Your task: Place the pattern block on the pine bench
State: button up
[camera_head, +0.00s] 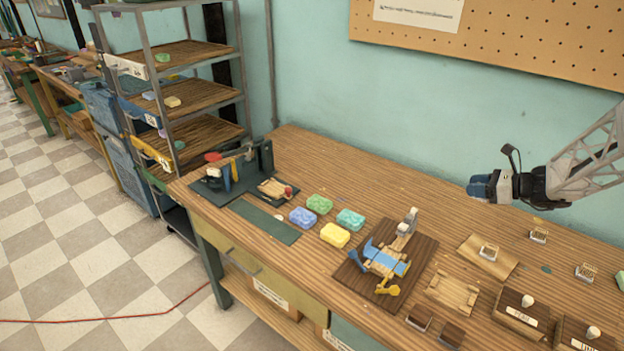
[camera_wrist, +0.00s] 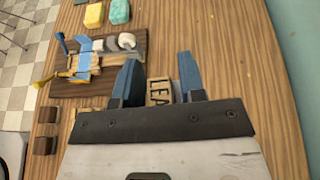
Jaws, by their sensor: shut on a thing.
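My gripper (camera_wrist: 158,82) is shut on a wooden block (camera_wrist: 158,92) with dark letters starting "LEA", seen between its blue fingers in the wrist view. Part of the block is hidden by the gripper body. In the head view my gripper (camera_head: 478,188) is at the right, in the air above the back of the bench; the held block cannot be made out clearly there. The pine bench (camera_head: 330,170) is the long wood-grained workbench along the wall. Its top also shows in the wrist view (camera_wrist: 235,60).
Soap bars, including a yellow one (camera_head: 335,235), sit mid-bench. A dark board (camera_head: 420,258) carries a blue-strapped wooden fixture. Labelled blocks with white knobs, one here (camera_head: 522,310), stand front right. A dark green mat (camera_head: 265,221) lies left. Bare wood shows at the back.

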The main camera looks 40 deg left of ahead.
jog(key=s+a, duration=1)
jog(key=a, duration=0.5)
jog(key=s+a, duration=0.9)
jog(key=a, duration=0.5)
jog(key=shift+m, duration=0.4)
notch_tip(320, 180, down, 11)
jog(key=shift+d+f, duration=0.15)
jog(key=shift+f, duration=0.05)
jog(key=shift+w, duration=0.15)
send_over(339, 199)
jog(key=shift+w+f, duration=0.1)
jog(key=shift+f, duration=0.6)
jog(key=shift+f, duration=1.75)
jog(key=shift+f, duration=0.1)
